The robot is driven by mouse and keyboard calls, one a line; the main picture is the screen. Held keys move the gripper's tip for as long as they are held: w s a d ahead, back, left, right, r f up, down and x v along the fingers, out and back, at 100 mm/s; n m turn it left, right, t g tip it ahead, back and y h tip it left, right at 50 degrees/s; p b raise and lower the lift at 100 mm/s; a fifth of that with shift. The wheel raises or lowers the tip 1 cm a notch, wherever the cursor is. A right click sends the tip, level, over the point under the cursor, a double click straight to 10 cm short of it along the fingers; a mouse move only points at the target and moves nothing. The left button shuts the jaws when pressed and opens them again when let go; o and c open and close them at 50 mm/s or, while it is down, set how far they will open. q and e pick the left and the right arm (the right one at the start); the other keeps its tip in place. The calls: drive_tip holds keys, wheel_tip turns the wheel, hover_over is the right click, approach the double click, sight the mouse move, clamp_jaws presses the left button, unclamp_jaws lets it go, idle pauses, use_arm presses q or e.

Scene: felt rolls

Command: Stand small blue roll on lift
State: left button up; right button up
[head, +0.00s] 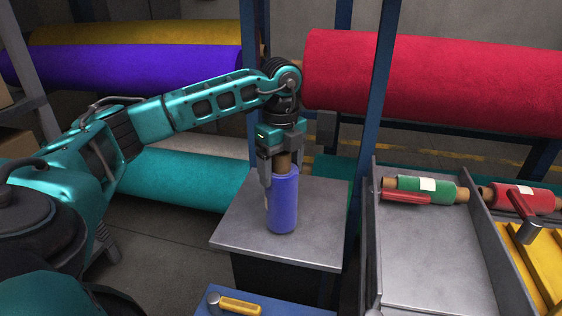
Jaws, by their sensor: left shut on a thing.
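The small blue roll (283,203) is upright, with its brown core showing at the top. My left gripper (277,165) points down and is shut on the roll at its upper end. The roll is over the grey metal top of the lift (315,222). Its lower end looks to be at the plate, but I cannot tell whether it touches. The roll's far side is hidden. My right gripper is not in view.
A metal tray (437,250) on the right holds a green roll (428,188) and a red tool; a small red roll (522,198) lies beyond its divider. A blue surface with a yellow-handled hammer (236,305) is in front.

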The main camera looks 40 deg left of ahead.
use_arm(q)
drive_tip(key=shift+f, duration=0.6)
idle(0.5)
drive_tip(key=o, duration=1.2)
wheel_tip(320, 180, up, 13)
drive_tip(key=shift+f+p, duration=0.1)
drive_tip(key=shift+p, duration=0.6)
